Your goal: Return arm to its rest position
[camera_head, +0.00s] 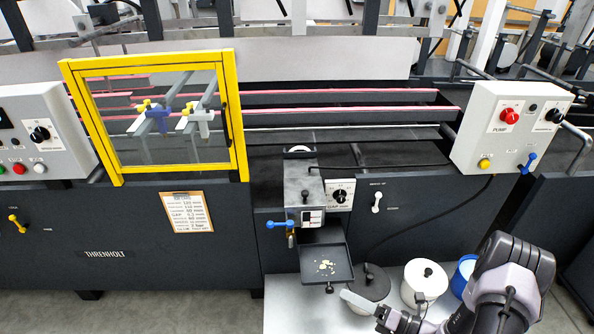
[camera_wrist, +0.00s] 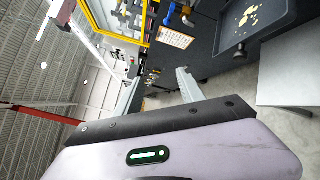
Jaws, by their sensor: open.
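My arm comes in from the lower right corner and is bent. The wrist view is tilted, with the machine front along the top and the hall ceiling at the left.
A dark tray (camera_head: 327,270) with pale crumbs sticks out below the glue unit (camera_head: 304,195). A grey pot (camera_head: 372,283), a white lidded pot (camera_head: 424,278) and a blue container (camera_head: 463,275) stand on the table (camera_head: 290,305). A yellow-framed guard (camera_head: 240,120) stands left. Floor shows at lower left.

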